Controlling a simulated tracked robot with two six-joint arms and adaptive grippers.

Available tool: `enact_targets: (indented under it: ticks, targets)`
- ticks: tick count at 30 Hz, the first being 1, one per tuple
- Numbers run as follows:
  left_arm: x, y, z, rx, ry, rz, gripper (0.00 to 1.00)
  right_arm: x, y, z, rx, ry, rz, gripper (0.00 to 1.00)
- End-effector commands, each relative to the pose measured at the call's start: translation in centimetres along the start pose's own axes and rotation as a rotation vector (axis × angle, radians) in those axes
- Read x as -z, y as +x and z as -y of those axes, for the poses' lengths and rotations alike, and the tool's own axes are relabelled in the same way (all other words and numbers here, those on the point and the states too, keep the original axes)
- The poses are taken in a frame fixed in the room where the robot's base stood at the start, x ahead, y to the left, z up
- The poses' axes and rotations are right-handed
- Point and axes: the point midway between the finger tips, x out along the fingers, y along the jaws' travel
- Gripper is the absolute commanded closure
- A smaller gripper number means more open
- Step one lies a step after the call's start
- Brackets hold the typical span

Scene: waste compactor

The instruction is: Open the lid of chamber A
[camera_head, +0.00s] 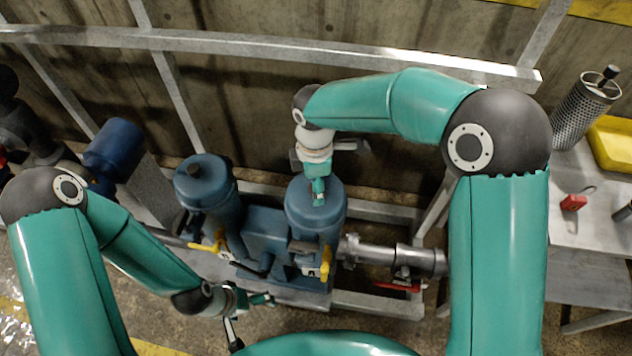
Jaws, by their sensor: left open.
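Two blue cylindrical chambers stand side by side on a blue block; I see no label telling which is chamber A. My left gripper (252,320) is open and empty, low in front of the block. Yellow-handled levers (207,246) and (325,263) sit on the chamber fronts.
A pipe with a red valve handle (398,287) runs right from the chambers. A metal frame rail (230,43) crosses behind. A table at right holds a perforated cylinder (582,110), a yellow tray (612,143) and a red item (573,202). A blue motor (116,145) is at left.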

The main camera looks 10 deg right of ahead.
Motion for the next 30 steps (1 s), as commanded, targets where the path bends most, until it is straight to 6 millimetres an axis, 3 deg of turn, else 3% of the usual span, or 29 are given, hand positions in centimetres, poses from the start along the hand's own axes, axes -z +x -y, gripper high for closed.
enact_targets:
  ticks: [6,17,30]
  targets:
    - [0.0,0.01,0.0,0.0,0.0,0.0,0.0,0.01,0.01,0.0,0.0,0.0,0.0,0.42]
    - [0.0,0.01,0.0,0.0,0.0,0.0,0.0,0.02,-0.02,-0.02,-0.001,0.0,0.0,1.0]
    - [-0.01,-0.35,-0.12,0.0,0.0,0.0,0.0,-0.11,-0.47,-0.35,-0.003,0.001,-0.001,1.0]
